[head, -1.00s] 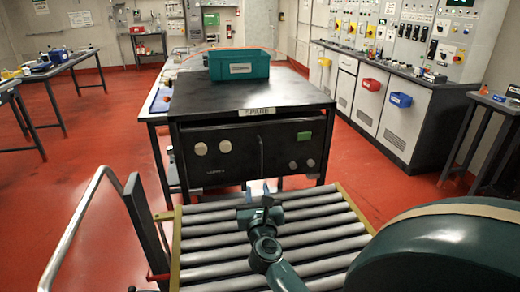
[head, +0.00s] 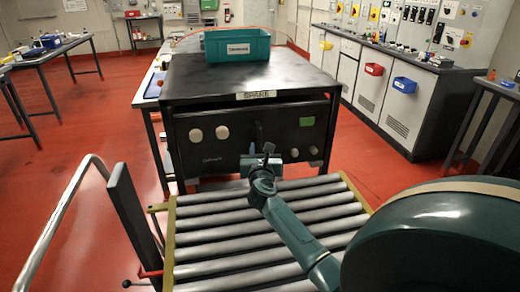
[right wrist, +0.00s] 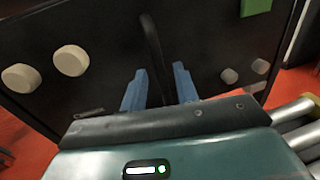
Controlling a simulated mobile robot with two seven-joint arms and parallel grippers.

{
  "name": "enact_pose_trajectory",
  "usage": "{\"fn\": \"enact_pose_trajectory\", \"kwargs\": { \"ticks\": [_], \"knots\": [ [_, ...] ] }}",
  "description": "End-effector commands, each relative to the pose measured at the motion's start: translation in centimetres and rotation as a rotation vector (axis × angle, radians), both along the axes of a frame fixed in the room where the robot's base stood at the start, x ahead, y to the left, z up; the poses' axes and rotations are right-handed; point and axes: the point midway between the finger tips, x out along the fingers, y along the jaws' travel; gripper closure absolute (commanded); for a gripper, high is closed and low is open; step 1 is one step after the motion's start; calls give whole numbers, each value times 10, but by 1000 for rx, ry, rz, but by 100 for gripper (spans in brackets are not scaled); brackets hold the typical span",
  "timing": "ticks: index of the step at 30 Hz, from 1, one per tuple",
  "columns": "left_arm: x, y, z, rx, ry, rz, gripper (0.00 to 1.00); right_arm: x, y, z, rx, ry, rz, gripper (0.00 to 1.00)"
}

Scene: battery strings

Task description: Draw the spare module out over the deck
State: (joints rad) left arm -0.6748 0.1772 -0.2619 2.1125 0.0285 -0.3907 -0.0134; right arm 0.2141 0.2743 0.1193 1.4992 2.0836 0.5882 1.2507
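The spare module (head: 225,155) is a wide black box under the table top marked SPARE, with cream knobs, a green patch and an upright black handle at its front middle. The handle (right wrist: 152,45) also shows in the right wrist view. The roller deck (head: 215,238) lies in front of the module. My right gripper (head: 262,158) is at the module's front. In the right wrist view its blue fingers (right wrist: 160,88) are open, one on each side of the handle, with gaps visible. The handle's lower end is hidden. My left gripper is not in view.
A green-blue bin (head: 237,47) stands on the table top (head: 290,78). A dark post (head: 133,220) and a curved metal rail (head: 62,235) stand left of the deck. Grey cabinets (head: 390,115) line the right side.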

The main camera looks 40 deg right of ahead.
Motion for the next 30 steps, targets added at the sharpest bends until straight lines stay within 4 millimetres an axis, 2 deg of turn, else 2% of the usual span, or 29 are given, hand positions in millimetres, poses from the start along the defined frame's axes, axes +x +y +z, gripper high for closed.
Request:
{"fn": "enact_pose_trajectory", "kwargs": {
  "ticks": [6,17,28,30],
  "knots": [
    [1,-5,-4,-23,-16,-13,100,20,-16,-1,-1,0,1,70],
    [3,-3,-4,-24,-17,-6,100,23,-20,0,0,0,1,70],
    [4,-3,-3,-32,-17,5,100,23,-19,0,0,0,1,99],
    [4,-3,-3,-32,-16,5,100,23,-19,0,0,0,1,100]
  ]
}}
